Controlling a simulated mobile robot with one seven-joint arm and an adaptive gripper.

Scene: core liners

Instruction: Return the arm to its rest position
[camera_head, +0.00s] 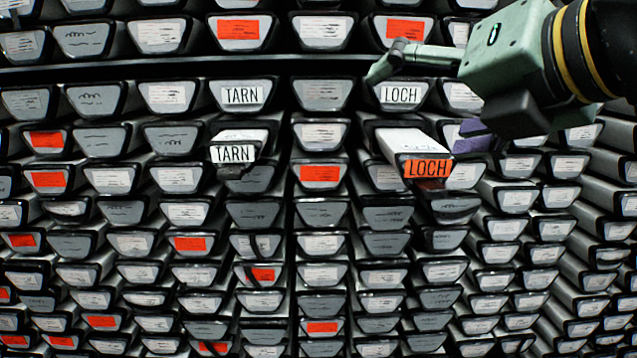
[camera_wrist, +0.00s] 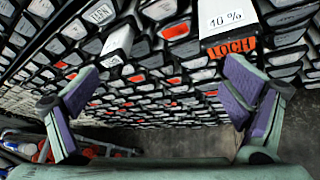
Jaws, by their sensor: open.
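My gripper (camera_head: 420,104) is at the upper right of the head view, in front of the wall of liners. Its green finger and its purple-padded finger are spread apart, with nothing between them. The wrist view also shows my gripper (camera_wrist: 163,82) open and empty. A white box with an orange LOCH label (camera_head: 427,169) sticks out from the wall just below the gripper. It also shows in the wrist view (camera_wrist: 231,46), at upper right, with "10 %" on its top. The gripper appears apart from it.
A white box labelled TARN (camera_head: 233,154) juts out left of the LOCH box. Rows of dark-rimmed liners with grey, white or orange labels fill the wall. In the wrist view, bare floor (camera_wrist: 190,143) lies below the wall, with blurred equipment (camera_wrist: 30,145) at lower left.

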